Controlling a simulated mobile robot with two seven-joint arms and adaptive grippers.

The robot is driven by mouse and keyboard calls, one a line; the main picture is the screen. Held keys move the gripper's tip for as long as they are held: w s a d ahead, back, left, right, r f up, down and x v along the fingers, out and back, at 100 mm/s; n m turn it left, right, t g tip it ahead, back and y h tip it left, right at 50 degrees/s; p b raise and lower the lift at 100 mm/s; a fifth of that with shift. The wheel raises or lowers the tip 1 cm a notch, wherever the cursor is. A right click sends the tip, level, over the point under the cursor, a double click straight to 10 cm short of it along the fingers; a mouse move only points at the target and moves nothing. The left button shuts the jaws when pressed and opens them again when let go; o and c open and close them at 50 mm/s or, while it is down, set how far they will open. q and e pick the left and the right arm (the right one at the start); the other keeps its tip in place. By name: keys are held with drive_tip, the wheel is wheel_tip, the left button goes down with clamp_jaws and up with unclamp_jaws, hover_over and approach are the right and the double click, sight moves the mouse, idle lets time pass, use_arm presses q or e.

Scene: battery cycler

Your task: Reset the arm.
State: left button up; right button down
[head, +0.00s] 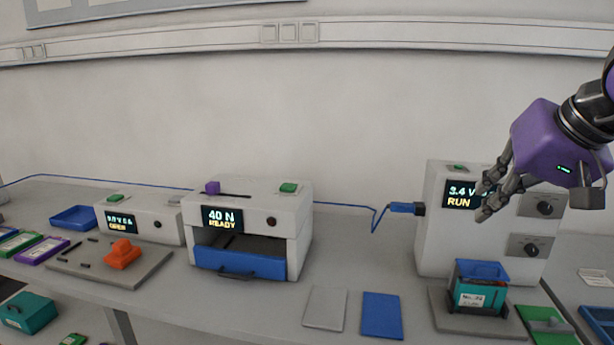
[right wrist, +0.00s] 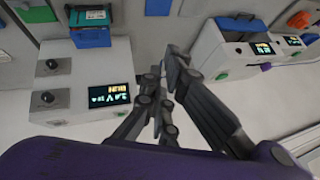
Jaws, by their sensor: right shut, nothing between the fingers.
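My right gripper (head: 492,193) is purple with grey fingers and hangs in the air in front of the right-hand cycler box (head: 436,245). Its fingers are shut with nothing between them; they also show in the right wrist view (right wrist: 172,75). The fingers partly cover the cycler's display, which reads "3.4 V" and "RUN". The cycler shows in the right wrist view (right wrist: 80,75) at the left, with two dark knobs. My left gripper is not in view.
A teal battery (head: 478,295) with a blue top sits in a holder before the cycler. A press box (head: 300,225) with a blue drawer reads "40 N READY". A smaller tester (head: 165,222) and orange clamp (head: 123,254) stand left. Grey (head: 325,308) and blue (head: 382,315) plates lie in front.

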drive_tip(key=s+a+f+m+g+y+p, duration=0.1)
drive_tip(key=s+a+f+m+g+y, duration=0.1)
drive_tip(key=a+f+m+y, duration=1.25)
drive_tip(key=s+d+f+n+t+h+p, duration=0.1)
drive_tip(key=s+d+f+n+t+h, duration=0.2)
drive_tip(key=f+n, duration=0.75)
drive_tip(key=s+d+f+n+t+h, duration=0.2)
drive_tip(key=f+n+t+h, duration=0.3)
drive_tip(key=f+n, duration=0.5)
drive_tip(key=s+d+f+n+t+h+p, duration=0.1)
drive_tip(key=s+d+f+n+t+h, duration=0.3)
drive_tip(key=f+n, duration=0.65)
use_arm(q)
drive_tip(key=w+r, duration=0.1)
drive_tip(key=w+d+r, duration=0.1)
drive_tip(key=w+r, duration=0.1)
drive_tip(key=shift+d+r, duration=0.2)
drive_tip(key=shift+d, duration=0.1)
use_arm(e)
drive_tip(key=s+a+f+m+g+h, duration=0.2)
drive_tip(key=s+f+m+g, duration=0.2)
drive_tip(key=s, duration=0.5)
drive_tip(key=s+a+f+m+g+h, duration=0.1)
drive_tip(key=s+f+m+g, duration=0.3)
drive_tip(key=s+f+m, duration=0.4)
drive_tip(key=shift+s+a+f+g+h, duration=0.35)
drive_tip(key=shift+s+a+f, duration=0.3)
drive_tip(key=shift+f, duration=0.3)
